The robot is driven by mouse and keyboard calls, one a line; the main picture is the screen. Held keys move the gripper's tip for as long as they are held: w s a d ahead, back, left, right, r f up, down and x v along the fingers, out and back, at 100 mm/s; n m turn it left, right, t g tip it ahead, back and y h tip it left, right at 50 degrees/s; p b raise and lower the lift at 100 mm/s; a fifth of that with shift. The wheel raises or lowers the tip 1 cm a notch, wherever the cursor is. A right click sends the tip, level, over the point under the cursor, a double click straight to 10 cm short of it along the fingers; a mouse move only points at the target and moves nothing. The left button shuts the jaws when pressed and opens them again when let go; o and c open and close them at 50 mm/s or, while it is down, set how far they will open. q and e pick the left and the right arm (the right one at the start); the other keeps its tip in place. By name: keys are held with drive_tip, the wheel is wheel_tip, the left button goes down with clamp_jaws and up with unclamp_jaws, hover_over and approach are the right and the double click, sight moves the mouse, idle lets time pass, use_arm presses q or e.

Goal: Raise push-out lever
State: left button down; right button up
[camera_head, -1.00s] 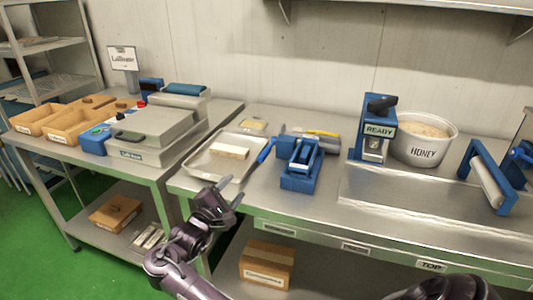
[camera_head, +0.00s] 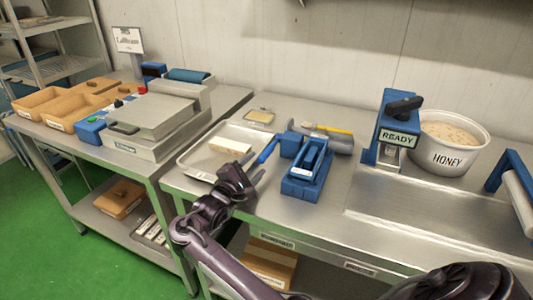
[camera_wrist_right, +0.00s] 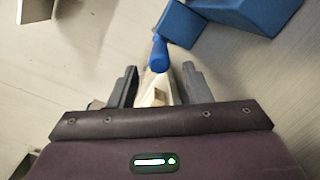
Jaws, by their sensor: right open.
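The blue push-out lever handle (camera_head: 268,150) slopes down on the left side of a blue press-like fixture (camera_head: 308,172) on the middle table. My right gripper (camera_head: 249,168) is open just in front of and below the handle's lower end, above the table's front part. In the right wrist view, the handle (camera_wrist_right: 160,54) points in between the open fingers (camera_wrist_right: 160,82), at or just beyond their tips; I cannot tell if they touch it. Pale pieces between the fingers are unclear. My left gripper is not in view.
A metal tray (camera_head: 190,160) with a pale bar (camera_head: 230,146) lies left of the lever. A yellow-handled tool (camera_head: 330,130) lies behind the fixture. A blue READY device (camera_head: 397,138) and a honey tub (camera_head: 448,157) stand to the right. Open table lies right of the fixture.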

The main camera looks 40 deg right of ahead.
sight(273, 147)
drive_tip(key=x, duration=0.6)
drive_tip(key=shift+d, duration=0.15)
clamp_jaws()
